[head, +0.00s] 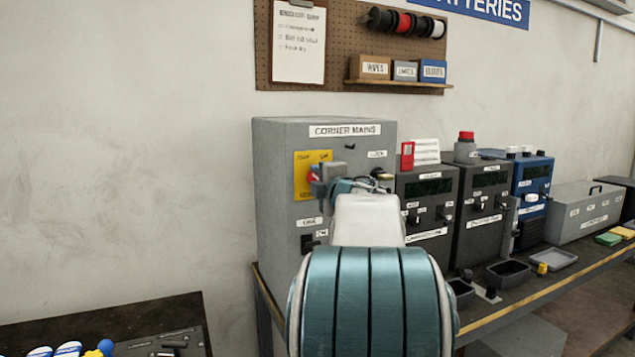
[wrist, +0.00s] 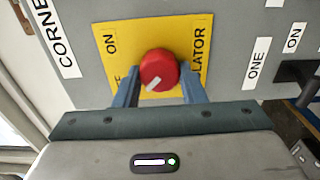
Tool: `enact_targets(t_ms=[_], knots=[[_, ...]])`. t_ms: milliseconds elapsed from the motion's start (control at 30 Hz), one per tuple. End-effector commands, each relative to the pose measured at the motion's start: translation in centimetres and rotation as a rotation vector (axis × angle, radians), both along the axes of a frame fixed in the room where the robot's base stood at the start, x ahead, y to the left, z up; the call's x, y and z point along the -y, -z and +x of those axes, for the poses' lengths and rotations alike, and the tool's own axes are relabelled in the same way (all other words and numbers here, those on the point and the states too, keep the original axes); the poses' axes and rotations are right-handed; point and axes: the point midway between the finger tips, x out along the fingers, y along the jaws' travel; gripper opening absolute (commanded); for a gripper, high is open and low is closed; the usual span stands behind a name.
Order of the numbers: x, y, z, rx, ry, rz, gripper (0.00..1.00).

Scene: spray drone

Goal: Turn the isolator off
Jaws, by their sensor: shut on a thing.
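The isolator is a red round knob with a white mark, on a yellow plate (head: 304,187) on the front of the grey Corner Mains box (head: 277,165). In the wrist view the red knob (wrist: 158,70) sits in the middle of the yellow plate (wrist: 190,35), its white mark slanting towards the lower left. My gripper (wrist: 157,90) has its two blue-grey fingers on either side of the knob and is shut on it. In the head view my gripper (head: 322,182) and arm hide most of the knob and the lower right of the box front.
Dark chargers (head: 483,208) and a blue unit (head: 532,190) stand right of the box on the bench. A black switch (wrist: 297,72) sticks out near the knob in the wrist view. A pegboard (head: 345,60) hangs above. The wall at left is clear.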

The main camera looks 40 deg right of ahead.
Motion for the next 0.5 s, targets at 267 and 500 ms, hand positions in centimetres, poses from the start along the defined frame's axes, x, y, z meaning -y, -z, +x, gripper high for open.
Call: enact_targets(t_ms=[267, 500], knots=[[-0.01, 0.1, 0.01, -0.002, 0.0, -0.001, 0.59], [0.01, 0.04, -0.02, -0.001, 0.0, -0.001, 0.59]])
